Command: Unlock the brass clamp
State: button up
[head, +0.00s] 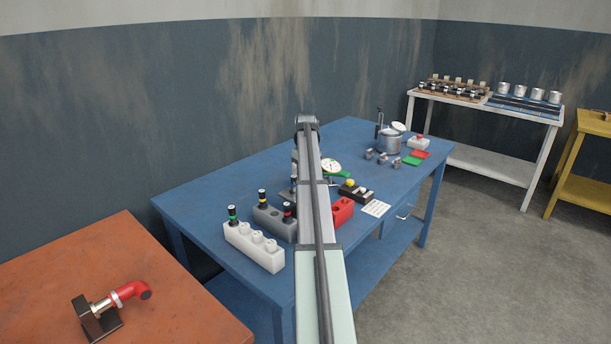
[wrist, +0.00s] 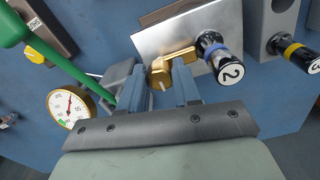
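The brass clamp (wrist: 162,72) shows in the wrist view as a bent brass lever against a silver metal block (wrist: 150,38). A black cylinder marked 2 (wrist: 220,58) stands just right of it. My gripper (wrist: 160,82) is at the clamp, with one finger on each side of the lever's lower end. The fingers are partly apart, and I cannot tell whether they touch the brass. In the head view my arm hides the clamp and my gripper.
A dial gauge (wrist: 70,105) and a green handle (wrist: 65,60) lie left of my gripper. Another cylinder (wrist: 300,55) in a grey block is at the right. In the head view, a white block (head: 254,248) and metal pot (head: 389,143) stand on the blue table (head: 200,197).

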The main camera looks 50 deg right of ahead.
grip_shut()
jog(key=shift+m, duration=0.3)
jog(key=m, duration=1.1)
jog(key=shift+w+m, duration=0.1)
jog(key=shift+m, duration=0.3)
jog(key=m, duration=0.5)
jog(key=shift+m, duration=0.3)
jog(key=shift+o, duration=2.4)
grip_release()
